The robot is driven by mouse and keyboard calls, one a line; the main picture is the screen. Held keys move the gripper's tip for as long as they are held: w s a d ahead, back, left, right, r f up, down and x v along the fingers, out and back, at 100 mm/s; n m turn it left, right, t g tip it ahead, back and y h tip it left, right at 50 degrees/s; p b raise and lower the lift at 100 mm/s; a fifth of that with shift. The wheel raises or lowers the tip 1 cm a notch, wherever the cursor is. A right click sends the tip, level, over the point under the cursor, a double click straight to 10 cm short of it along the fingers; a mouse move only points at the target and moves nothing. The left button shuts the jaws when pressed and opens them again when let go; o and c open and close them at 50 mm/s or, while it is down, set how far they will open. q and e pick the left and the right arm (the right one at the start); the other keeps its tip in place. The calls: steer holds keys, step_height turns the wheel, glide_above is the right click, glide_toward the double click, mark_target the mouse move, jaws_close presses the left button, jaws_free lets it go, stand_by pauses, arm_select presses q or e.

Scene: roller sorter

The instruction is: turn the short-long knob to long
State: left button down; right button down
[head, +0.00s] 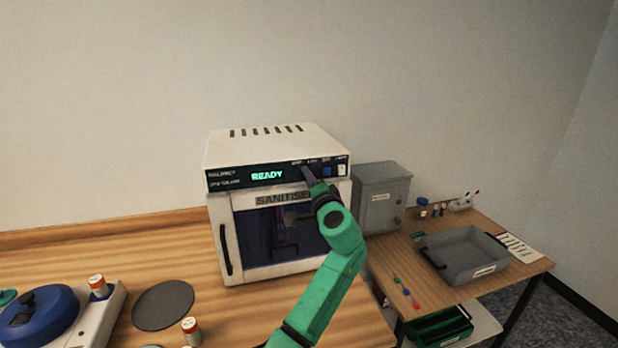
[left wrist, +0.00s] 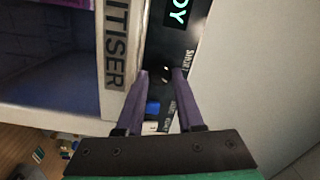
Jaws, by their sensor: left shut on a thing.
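The white sanitiser (head: 262,147) stands on the wooden bench with a dark control panel along its top front, and its display (head: 267,175) reads READY in green. My left gripper (head: 306,170) is at the panel, right of the display, and hides the knob there in the head view. In the left wrist view the purple fingers of my left gripper (left wrist: 162,74) are closed around the small dark short-long knob (left wrist: 165,70), which shows a pale mark. The word SHORT is legible beside it; I cannot tell exactly where the knob points. My right gripper is not in view.
A blue button (head: 327,171) and a white switch (head: 342,170) sit right of the knob. The sanitiser's glass door (head: 262,238) looks shut, with a dark handle at its left. A grey box (head: 382,190) stands at the right; a grey tray (head: 465,255) lies on the side table.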

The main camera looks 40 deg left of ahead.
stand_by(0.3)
arm_select(q)
steer(key=c, duration=0.5)
jaws_free()
steer(key=shift+c, duration=0.2)
steer(key=shift+f, duration=0.1)
steer(key=shift+d+f, duration=0.1)
